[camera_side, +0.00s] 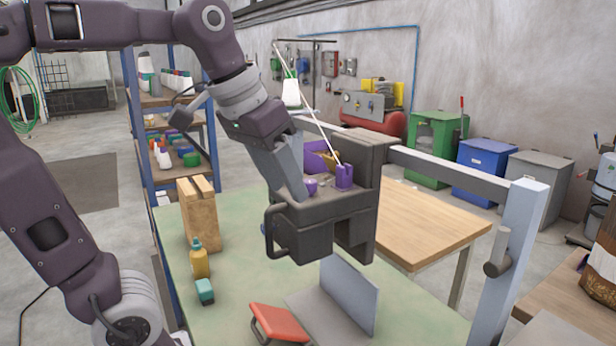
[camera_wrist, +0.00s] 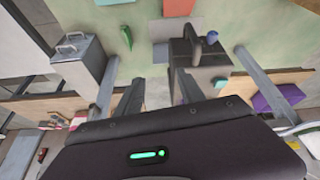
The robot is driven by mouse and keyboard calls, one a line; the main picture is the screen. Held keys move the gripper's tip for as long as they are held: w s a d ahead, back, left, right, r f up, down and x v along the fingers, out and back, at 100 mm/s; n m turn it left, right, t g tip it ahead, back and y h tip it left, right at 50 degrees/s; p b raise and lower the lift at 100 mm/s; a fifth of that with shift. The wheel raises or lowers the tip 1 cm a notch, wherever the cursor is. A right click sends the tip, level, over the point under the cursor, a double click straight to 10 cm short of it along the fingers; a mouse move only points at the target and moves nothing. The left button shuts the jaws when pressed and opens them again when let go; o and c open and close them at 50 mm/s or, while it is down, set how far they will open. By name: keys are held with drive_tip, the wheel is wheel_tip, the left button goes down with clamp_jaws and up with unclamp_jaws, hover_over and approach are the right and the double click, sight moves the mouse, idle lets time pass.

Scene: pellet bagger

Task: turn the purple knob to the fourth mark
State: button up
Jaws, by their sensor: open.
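The dark grey bagger machine (camera_side: 312,222) stands over the green bench in the side view. A small round purple piece (camera_side: 311,186), which looks like the knob, sits on its top ledge. A taller purple piece (camera_side: 344,177) stands to its right on the same ledge. My gripper (camera_side: 300,194) points down at the ledge, its tip close beside the small purple piece; I cannot tell whether they touch. It is open and nothing shows in it. The wrist view shows the dark machine (camera_wrist: 203,52), but I cannot make out the knob or any marks there.
A grey angled plate (camera_side: 349,293) stands before the machine. A metal frame (camera_side: 513,260) rises at right.

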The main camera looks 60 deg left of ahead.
drive_tip(key=n+y, duration=0.1)
approach(309, 181)
drive_tip(key=x, duration=0.2)
drive_tip(key=shift+g, duration=0.4)
drive_tip(key=x, duration=0.6)
drive_tip(key=shift+w+f, duration=0.15)
drive_tip(key=shift+w, duration=0.2)
clamp_jaws()
